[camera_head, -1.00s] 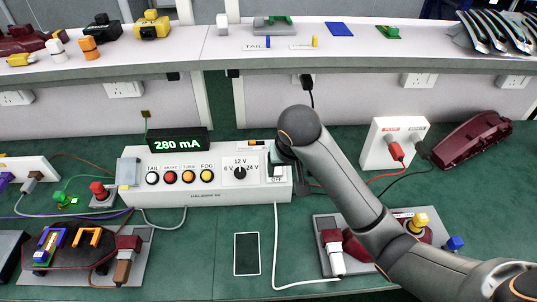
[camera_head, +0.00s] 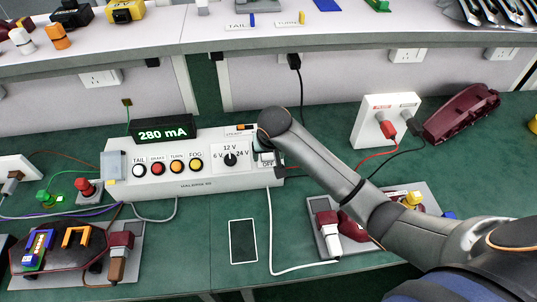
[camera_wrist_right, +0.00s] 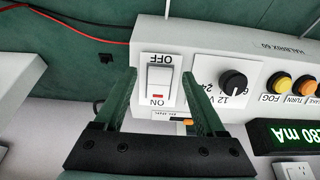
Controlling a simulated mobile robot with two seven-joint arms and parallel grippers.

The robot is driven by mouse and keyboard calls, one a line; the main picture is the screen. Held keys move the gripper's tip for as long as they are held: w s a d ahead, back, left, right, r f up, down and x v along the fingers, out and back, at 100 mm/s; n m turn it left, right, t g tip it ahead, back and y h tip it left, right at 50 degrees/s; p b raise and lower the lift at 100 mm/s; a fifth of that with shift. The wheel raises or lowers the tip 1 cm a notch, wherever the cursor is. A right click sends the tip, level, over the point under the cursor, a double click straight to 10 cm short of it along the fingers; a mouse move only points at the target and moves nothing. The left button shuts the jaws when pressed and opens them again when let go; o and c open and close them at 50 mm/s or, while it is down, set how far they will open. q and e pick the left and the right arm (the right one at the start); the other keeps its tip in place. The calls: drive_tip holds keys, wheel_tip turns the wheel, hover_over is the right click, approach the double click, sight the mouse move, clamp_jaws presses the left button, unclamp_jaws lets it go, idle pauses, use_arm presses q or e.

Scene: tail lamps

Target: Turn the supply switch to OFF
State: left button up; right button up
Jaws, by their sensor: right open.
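The supply switch (camera_wrist_right: 159,82) is a white rocker in a white frame, with OFF printed at one end and ON at the other. A red mark shows near its ON end. It sits at the right end of the white supply box (camera_head: 190,188). My right gripper (camera_wrist_right: 160,74) is open, with one finger on each side of the switch; I cannot tell whether it touches. In the head view my right gripper (camera_head: 268,153) hides most of the switch. The display (camera_head: 162,130) reads 280 mA. My left gripper is not in view.
A voltage knob (camera_head: 230,160) and several coloured buttons sit left of the switch. A white socket block (camera_head: 377,112) with red and black leads stands to the right. A lamp plate (camera_head: 318,209) and a phone-like slab (camera_head: 243,241) lie in front.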

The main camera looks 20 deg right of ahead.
drive_tip(key=shift+w+f, duration=0.25)
drive_tip(key=shift+f, duration=0.25)
clamp_jaws()
idle(0.3)
